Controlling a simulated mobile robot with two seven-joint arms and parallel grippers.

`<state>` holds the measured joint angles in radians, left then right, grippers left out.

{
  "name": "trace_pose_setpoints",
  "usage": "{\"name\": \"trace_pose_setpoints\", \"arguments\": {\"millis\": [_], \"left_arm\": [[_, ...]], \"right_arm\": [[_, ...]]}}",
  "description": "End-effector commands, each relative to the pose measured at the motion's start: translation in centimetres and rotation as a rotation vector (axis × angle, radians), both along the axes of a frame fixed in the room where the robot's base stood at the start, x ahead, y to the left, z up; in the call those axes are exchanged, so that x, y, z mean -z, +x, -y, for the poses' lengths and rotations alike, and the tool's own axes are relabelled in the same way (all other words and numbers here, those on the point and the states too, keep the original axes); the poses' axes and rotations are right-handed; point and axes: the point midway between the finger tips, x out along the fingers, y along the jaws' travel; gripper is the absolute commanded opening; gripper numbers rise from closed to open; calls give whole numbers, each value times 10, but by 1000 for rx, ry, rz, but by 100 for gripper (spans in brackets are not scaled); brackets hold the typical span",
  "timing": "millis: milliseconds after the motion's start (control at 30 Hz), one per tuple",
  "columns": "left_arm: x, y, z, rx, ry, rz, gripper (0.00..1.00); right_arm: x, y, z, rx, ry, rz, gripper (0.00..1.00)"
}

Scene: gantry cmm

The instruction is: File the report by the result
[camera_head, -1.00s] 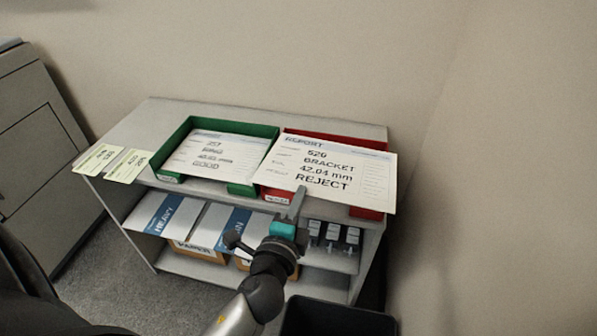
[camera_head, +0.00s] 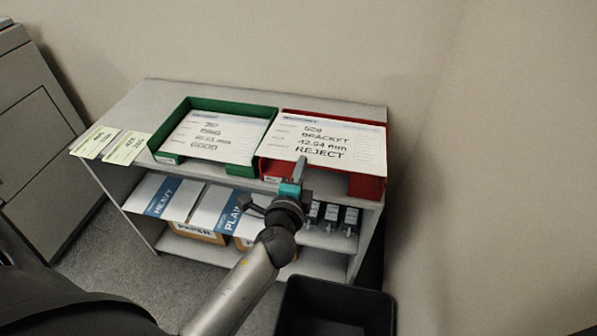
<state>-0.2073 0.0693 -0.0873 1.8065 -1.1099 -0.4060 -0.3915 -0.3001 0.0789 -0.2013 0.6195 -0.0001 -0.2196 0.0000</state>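The green tray (camera_head: 193,104) stands to the left and holds another sheet (camera_head: 212,136) reading "GOOD". My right gripper is out of view.
Two pale yellow notes (camera_head: 110,145) lie at the left end of the shelf unit (camera_head: 130,110). Paper packs (camera_head: 165,198) and small dark-and-grey items (camera_head: 332,215) fill the shelf below. A black bin (camera_head: 335,306) stands in front. A wall is behind and right.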

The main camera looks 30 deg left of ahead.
Motion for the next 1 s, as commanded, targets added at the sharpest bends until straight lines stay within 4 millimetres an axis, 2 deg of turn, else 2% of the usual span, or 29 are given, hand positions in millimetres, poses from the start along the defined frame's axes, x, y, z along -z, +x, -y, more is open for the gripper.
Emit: {"name": "trace_pose_setpoints", "arguments": {"millis": [400,800,1000], "left_arm": [[32,31,-8,0,0,0,0],[65,51,-13,1,0,1,0],[73,57,-15,1,0,1,0]], "right_arm": [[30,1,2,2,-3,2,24],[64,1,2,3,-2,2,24],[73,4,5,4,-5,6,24]]}}
